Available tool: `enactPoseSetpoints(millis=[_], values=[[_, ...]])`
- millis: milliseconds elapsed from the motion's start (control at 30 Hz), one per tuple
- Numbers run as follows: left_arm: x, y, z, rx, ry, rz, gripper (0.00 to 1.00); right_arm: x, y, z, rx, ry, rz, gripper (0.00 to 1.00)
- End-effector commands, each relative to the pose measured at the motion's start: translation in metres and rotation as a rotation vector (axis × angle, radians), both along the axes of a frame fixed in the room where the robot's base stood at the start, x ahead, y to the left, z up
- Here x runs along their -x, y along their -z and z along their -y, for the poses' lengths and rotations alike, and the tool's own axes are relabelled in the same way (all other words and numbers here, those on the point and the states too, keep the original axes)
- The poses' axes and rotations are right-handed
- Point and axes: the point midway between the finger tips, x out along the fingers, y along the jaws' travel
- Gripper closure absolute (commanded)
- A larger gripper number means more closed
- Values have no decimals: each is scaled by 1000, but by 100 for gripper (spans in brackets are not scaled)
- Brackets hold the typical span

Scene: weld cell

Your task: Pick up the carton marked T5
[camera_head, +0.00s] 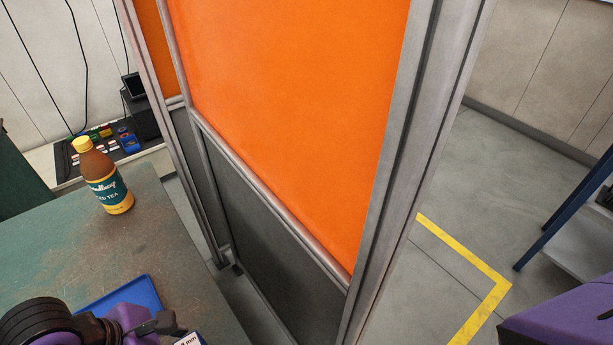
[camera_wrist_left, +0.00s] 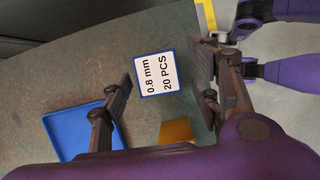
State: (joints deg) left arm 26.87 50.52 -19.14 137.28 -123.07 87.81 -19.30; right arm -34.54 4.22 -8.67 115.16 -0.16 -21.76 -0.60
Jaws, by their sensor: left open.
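No marking T5 can be read in either view. A small box with a blue-edged white label reading "0.8 mm 20 PCS" (camera_wrist_left: 158,75) lies on the green worktop in the left wrist view. Its label corner shows at the bottom of the head view (camera_head: 188,340). My left gripper (camera_wrist_left: 165,82) is open, with its fingers spread on either side of this box. A plain tan-orange object (camera_wrist_left: 178,131), perhaps a carton, shows just below the box, partly hidden by my wrist. My right gripper is not in view.
A blue tray (camera_wrist_left: 62,132) lies left of my left fingers on the worktop (camera_head: 50,243). A tea bottle (camera_head: 108,184) stands farther back. An orange screen in a grey frame (camera_head: 290,110) rises beyond the worktop's right edge. Yellow tape (camera_head: 465,258) marks the floor.

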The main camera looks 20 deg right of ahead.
Motion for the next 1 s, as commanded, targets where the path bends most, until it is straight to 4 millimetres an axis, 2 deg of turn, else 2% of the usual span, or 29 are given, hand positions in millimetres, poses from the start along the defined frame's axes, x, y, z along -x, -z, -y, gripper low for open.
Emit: enactPoseSetpoints(millis=[100,200,467,833,1000], values=[[-1,16,7,1,-1,-3,43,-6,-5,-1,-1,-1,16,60],[-1,23,10,2,-1,-2,43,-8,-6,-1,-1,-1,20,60],[-2,24,10,0,-1,0,44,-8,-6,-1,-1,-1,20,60],[-2,24,10,0,-1,-1,93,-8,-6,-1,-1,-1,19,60],[-2,24,10,1,-1,0,93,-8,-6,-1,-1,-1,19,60]])
